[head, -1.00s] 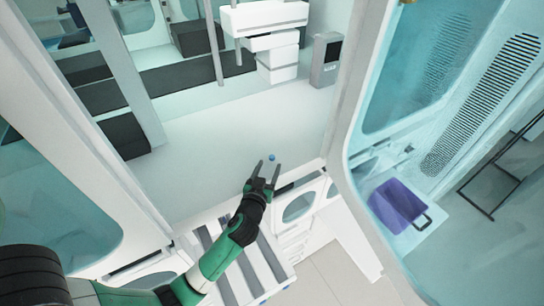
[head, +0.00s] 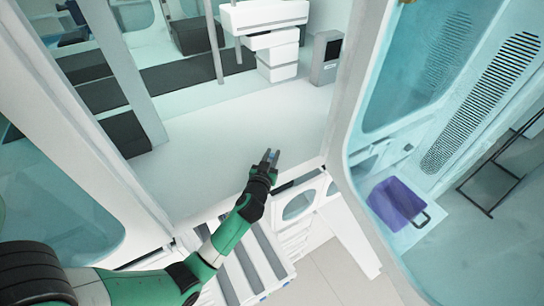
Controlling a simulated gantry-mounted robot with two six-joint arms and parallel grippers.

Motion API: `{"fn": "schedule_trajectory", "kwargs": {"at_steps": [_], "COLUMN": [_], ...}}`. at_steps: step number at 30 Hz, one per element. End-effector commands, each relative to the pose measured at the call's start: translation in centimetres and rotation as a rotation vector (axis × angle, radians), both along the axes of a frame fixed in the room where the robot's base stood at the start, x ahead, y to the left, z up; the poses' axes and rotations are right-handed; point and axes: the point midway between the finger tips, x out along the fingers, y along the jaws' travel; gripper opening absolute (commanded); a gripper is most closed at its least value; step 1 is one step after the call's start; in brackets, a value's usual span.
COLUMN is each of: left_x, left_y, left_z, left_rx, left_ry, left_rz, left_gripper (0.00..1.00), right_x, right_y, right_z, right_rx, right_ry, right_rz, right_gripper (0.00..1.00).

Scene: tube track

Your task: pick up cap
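The cap (head: 271,158) is a small blue piece at the front part of the white work surface (head: 225,150) in the head view. Only a little blue shows between the fingers of my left gripper (head: 271,153). The fingers are close together on either side of the cap, and the gripper looks shut on it. I cannot tell whether the cap still touches the surface. My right gripper is not in view.
Dark trays (head: 123,134) and a white machine (head: 262,18) stand behind the work surface. A grey device (head: 326,57) is at its right. A tilted glass panel and a purple basket (head: 397,204) are farther right. The work surface's middle is clear.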

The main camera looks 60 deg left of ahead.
Motion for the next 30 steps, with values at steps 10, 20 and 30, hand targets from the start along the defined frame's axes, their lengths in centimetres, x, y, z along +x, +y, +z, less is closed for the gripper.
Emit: {"fn": "schedule_trajectory", "kwargs": {"at_steps": [10, 20, 30], "left_x": [0.0, 0.0, 0.1], "left_y": [0.0, 0.0, -4.6], "left_z": [0.0, 1.2, 8.6], "left_rx": [0.0, 0.0, 0.001], "left_ry": [0.0, -0.003, -0.008], "left_rz": [0.0, 0.0, -0.006], "left_gripper": [0.0, 0.0, 0.0], "right_x": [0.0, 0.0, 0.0], "right_y": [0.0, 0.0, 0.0], "right_z": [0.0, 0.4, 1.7], "right_rx": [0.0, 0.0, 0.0], "right_ry": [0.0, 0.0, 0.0], "right_rz": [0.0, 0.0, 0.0], "right_gripper": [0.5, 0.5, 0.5]}}
